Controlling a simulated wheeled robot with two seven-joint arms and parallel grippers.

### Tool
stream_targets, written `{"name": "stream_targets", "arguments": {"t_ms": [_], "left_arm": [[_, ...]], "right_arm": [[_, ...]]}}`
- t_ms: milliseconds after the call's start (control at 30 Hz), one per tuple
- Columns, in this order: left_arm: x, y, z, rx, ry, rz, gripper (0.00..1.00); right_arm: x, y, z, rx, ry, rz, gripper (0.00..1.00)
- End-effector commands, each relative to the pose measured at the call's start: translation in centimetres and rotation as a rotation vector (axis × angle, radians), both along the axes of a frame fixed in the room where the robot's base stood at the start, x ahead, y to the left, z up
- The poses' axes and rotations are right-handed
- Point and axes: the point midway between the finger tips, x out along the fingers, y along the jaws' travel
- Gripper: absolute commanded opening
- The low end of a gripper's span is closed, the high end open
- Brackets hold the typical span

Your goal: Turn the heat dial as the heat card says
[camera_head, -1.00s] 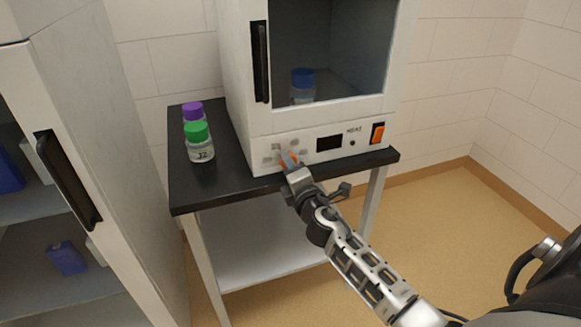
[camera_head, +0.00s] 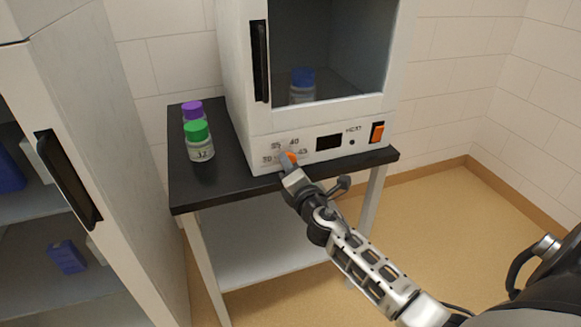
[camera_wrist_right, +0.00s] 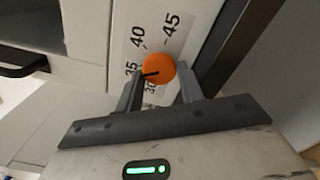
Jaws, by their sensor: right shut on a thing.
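The orange heat dial (camera_wrist_right: 160,71) sits on the oven's lower front panel, with printed numbers 30, 35, 40 and 45 around it. Its black pointer mark faces the side of 35 and 30, seemingly between them. My right gripper (camera_wrist_right: 159,93) is shut on the dial, one finger on either side. In the head view the dial (camera_head: 291,157) shows as a small orange patch at the fingertips of my right gripper (camera_head: 288,164), partly hidden by it. I cannot make out a heat card in either view. My left gripper is not in view.
The white oven (camera_head: 237,75) stands on a black-topped table (camera_head: 228,184), with a blue-capped bottle (camera_head: 302,87) inside. A green-capped bottle (camera_head: 199,143) and a purple-capped bottle (camera_head: 192,108) stand left of it. An orange switch (camera_head: 377,132) is at right. A cabinet (camera_head: 110,190) stands at far left.

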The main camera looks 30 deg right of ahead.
Motion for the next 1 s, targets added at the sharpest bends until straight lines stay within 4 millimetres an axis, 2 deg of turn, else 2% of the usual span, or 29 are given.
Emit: {"name": "stream_targets", "arguments": {"t_ms": [33,67,100,467,667,1000], "left_arm": [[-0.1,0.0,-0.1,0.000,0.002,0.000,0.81],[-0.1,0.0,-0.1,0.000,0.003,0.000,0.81],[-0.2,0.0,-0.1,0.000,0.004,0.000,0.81],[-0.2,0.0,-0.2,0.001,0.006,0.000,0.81],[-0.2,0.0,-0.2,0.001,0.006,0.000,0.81],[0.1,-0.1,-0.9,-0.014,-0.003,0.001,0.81]], "right_arm": [[0.1,0.0,0.2,0.000,-0.003,0.001,0.46],[0.1,0.0,0.2,0.000,-0.003,0.001,0.55],[0.0,0.0,0.1,0.000,-0.002,0.000,0.57],[-0.6,0.2,0.0,0.001,0.000,0.000,0.57],[-4.1,1.0,-0.2,0.003,0.002,0.001,0.57],[-11.9,2.9,-0.3,0.003,0.001,-0.001,0.57]]}}
